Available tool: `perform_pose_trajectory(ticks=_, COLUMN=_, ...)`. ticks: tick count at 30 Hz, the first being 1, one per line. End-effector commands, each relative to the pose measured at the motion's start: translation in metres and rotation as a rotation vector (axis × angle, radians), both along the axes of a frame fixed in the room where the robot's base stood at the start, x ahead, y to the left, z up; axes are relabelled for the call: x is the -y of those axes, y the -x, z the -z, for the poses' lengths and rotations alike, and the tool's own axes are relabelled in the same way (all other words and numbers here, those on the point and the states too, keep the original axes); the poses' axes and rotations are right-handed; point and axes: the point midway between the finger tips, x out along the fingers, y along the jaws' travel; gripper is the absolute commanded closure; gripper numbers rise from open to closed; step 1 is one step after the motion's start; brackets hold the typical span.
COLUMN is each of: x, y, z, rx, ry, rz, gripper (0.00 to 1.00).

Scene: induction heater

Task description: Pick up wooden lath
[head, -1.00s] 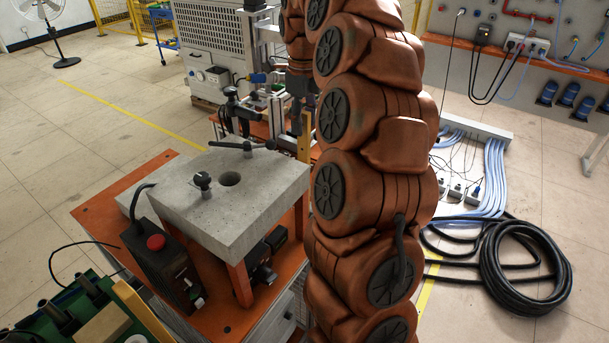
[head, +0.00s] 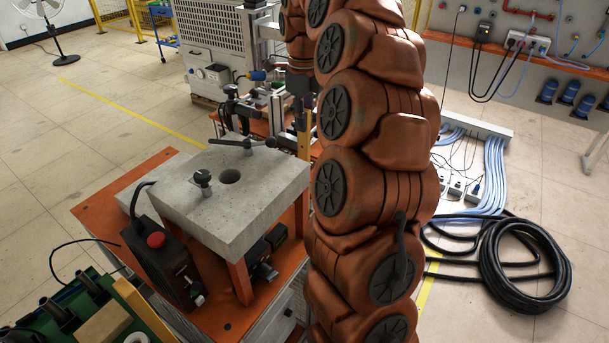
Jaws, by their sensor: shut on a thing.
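The wooden lath (head: 304,144) shows in the head view as a narrow, upright, yellow-brown strip just behind the right back corner of the grey slab. My gripper (head: 300,118) is small and dark there, pointing down at the lath's upper part. It is shut on the lath. The finger contact is too small to see clearly. My arm partly covers the area to the right. The lath's lower end is hidden behind the slab.
A grey slab (head: 240,205) with a hole and clamp handles stands on an orange table (head: 95,212). A black box with a red button (head: 155,240) stands in front. A black cable coil (head: 525,265) lies at right. Open floor is at left.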

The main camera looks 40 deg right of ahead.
Motion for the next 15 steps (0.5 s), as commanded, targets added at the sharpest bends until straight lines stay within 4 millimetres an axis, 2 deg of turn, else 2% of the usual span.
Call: perform_pose_trajectory(ticks=15, x=0.0005, y=-0.0005, z=-0.0048, rx=0.002, ry=0.002, rz=0.001, gripper=1.0)
